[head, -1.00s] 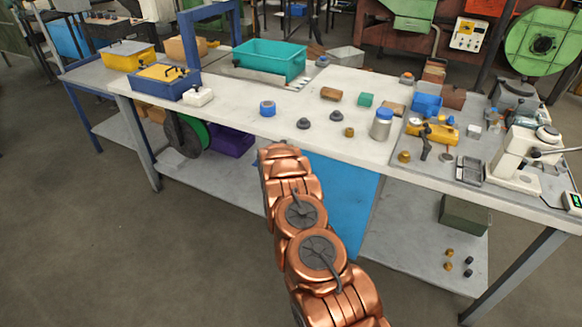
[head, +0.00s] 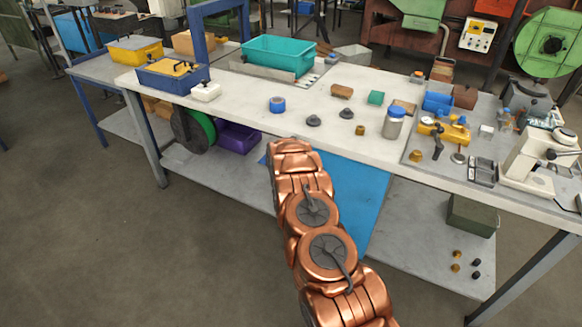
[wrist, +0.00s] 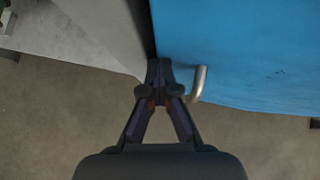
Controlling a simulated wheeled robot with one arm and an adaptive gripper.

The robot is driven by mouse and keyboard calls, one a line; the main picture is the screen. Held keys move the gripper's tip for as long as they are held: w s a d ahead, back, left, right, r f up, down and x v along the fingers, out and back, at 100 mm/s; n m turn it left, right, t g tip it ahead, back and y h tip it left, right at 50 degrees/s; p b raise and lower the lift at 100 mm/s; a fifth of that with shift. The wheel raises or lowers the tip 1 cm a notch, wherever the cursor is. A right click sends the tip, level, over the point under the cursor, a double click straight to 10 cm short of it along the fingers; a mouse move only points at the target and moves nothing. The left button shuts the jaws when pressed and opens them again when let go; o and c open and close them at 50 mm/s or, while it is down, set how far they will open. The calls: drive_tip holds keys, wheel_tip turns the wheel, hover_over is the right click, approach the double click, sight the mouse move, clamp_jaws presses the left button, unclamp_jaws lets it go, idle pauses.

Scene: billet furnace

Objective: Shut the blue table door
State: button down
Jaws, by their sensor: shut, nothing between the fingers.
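The blue door (head: 357,190) hangs under the white workbench in the head view, partly hidden behind my copper arm. In the wrist view the blue door (wrist: 245,55) fills the upper right, with a bent metal handle (wrist: 199,84) near its left edge. My gripper (wrist: 159,68) shows in the wrist view, its fingers together and empty. Its tips are beside the door's left edge, left of the handle, by a dark gap between the door and a grey surface. I cannot tell whether the tips touch the door. In the head view my gripper is hidden behind my arm.
The workbench top (head: 270,125) holds a teal bin (head: 278,57), a silver jar with a blue lid (head: 393,123) and a white microscope (head: 540,155). A lower shelf (head: 415,225) carries a dark green box (head: 472,214). The floor (head: 150,260) at the front left is clear.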

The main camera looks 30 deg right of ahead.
drive_tip(key=shift+s+a+r+b, duration=3.25)
drive_tip(key=shift+a+r+b, duration=0.05)
drive_tip(key=shift+a+b, duration=1.5)
drive_tip(key=w+a+r+n+t+y+p, duration=0.15)
drive_tip(key=a+r+n+t+y, duration=0.35)
drive_tip(key=a+r+n, duration=0.95)
drive_tip(key=s+a+r+n+g+y+p, duration=0.1)
drive_tip(key=s+a+r+n+g+y, duration=0.15)
drive_tip(key=s+a+r+n, duration=0.45)
drive_tip(key=s+a+r+n+g+y+p, duration=0.1)
drive_tip(key=s+a+r+n+y, duration=0.3)
drive_tip(key=a, duration=0.4)
drive_tip(key=s+a+f+n+g, duration=0.15)
drive_tip(key=s+n, duration=0.35)
drive_tip(key=s, duration=0.5)
drive_tip(key=s+a+n+g, duration=0.1)
drive_tip(key=s+n+g, duration=0.25)
drive_tip(key=s, duration=0.65)
drive_tip(key=s+d+f+n+g+h+p, duration=0.1)
drive_tip(key=s+d+n, duration=0.4)
drive_tip(key=s, duration=0.8)
drive_tip(key=s+d+f+n+g+h+p, duration=0.1)
drive_tip(key=s+d+n+g+h, duration=0.3)
drive_tip(key=s+d, duration=0.4)
drive_tip(key=s+n, duration=0.1)
drive_tip(key=s, duration=0.5)
drive_tip(key=shift+s+p, duration=0.3)
